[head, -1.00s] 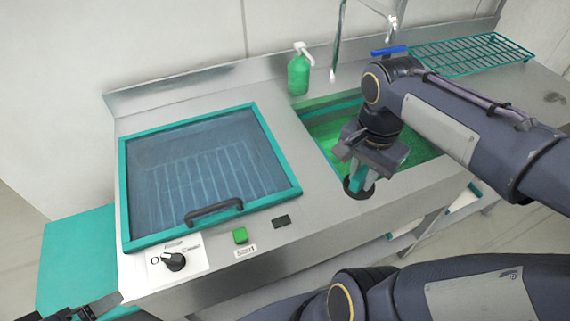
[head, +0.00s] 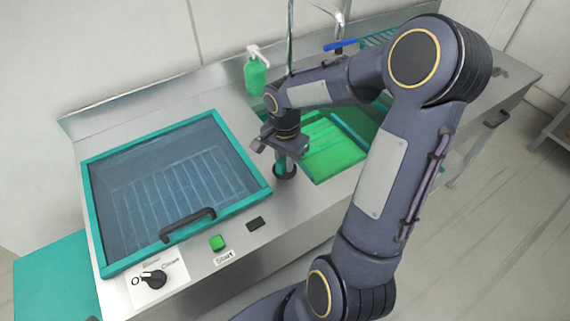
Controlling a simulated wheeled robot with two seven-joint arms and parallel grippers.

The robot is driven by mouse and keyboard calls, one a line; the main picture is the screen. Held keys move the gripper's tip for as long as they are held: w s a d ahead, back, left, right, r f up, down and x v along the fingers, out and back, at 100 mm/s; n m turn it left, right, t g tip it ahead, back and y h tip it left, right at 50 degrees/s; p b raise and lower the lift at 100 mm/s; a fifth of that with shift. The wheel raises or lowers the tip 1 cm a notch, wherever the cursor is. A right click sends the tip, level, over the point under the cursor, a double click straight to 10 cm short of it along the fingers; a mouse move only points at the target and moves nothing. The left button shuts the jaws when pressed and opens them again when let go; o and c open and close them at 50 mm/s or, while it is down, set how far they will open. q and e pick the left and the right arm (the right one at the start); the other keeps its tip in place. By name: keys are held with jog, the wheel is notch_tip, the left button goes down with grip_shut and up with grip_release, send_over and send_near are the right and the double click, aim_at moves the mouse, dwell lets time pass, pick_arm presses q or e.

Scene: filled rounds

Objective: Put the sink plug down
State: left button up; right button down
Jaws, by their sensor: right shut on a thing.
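The sink plug (head: 286,173) is a dark round piece at the lower end of my right gripper (head: 284,160). The gripper is shut on it and points down. The plug is over the steel strip between the lidded machine and the left edge of the green sink (head: 335,150). I cannot tell whether its underside touches the steel. The gripper and wrist hide its upper part. My left gripper is not in view.
The machine's teal-framed glass lid (head: 230,145) is shut on the left. A green soap bottle (head: 255,75) and the tap (head: 291,35) stand at the back. A teal rack (head: 378,38) lies behind my arm.

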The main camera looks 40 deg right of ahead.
jog(key=shift+f, duration=1.15)
jog(key=shift+f, duration=0.25)
jog(key=c, duration=1.3)
grip_release()
jog(key=shift+r, duration=0.1)
notch_tip(320, 180, up, 12)
jog(key=shift+s+r, duration=0.1)
jog(key=s+a+n+t+y, duration=0.3)
jog(key=s+a+n+t, duration=0.2)
jog(key=s+a+n, duration=0.7)
jog(key=shift+s+r+n+t+y, duration=0.35)
jog(key=shift+s+n, duration=0.25)
jog(key=shift+s, duration=1)
